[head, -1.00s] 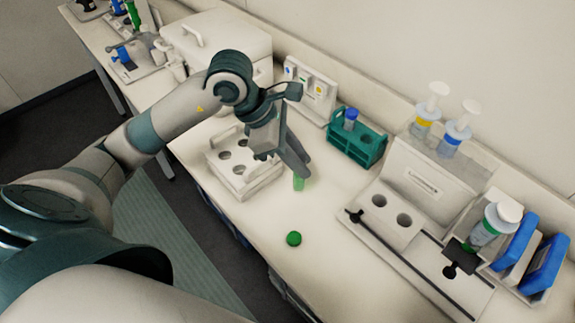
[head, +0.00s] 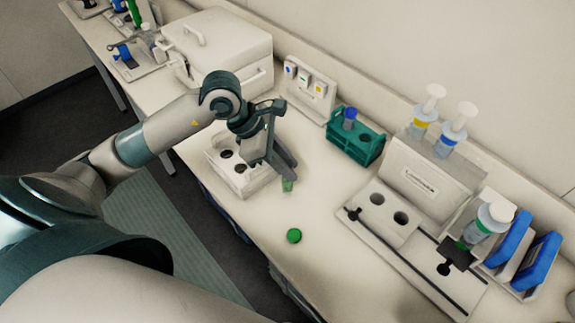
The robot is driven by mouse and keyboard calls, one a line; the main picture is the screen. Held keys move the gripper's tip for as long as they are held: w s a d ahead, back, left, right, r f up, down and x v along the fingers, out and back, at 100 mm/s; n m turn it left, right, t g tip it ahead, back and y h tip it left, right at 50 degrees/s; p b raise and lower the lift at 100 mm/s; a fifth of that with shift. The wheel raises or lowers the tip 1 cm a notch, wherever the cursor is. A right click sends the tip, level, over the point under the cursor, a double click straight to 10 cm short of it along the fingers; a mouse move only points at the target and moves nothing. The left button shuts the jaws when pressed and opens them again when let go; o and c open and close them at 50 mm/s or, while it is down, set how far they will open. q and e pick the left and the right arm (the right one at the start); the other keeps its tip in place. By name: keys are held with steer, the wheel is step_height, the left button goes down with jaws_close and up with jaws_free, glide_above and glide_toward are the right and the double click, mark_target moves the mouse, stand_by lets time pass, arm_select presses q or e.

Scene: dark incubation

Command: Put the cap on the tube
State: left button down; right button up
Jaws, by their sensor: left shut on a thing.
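A green cap (head: 294,236) lies on the bench near its front edge. My left gripper (head: 284,172) points down beside the white rack and is shut on a small tube (head: 288,185), whose pale green lower end shows below the fingers. The tube's upper part is hidden by the fingers. The cap is apart from the tube, nearer the front edge. My right gripper is not in view.
A white rack with holes (head: 228,155) stands just left of my left gripper. A teal rack (head: 355,140) holds a blue-capped tube (head: 349,118). A white stand with two holes (head: 390,212), pump bottles and a green-ended bottle (head: 487,225) are at the right. The bench around the cap is clear.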

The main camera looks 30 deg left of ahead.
arm_select(q)
steer(key=shift+f, duration=0.85)
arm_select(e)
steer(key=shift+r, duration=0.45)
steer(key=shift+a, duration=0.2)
arm_select(q)
steer(key=shift+f, duration=0.15)
steer(key=c, duration=1.5)
jaws_free()
steer(key=shift+c, duration=0.2)
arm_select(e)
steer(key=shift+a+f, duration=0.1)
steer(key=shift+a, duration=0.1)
arm_select(q)
steer(key=shift+r, duration=0.2)
steer(key=shift+a, duration=0.1)
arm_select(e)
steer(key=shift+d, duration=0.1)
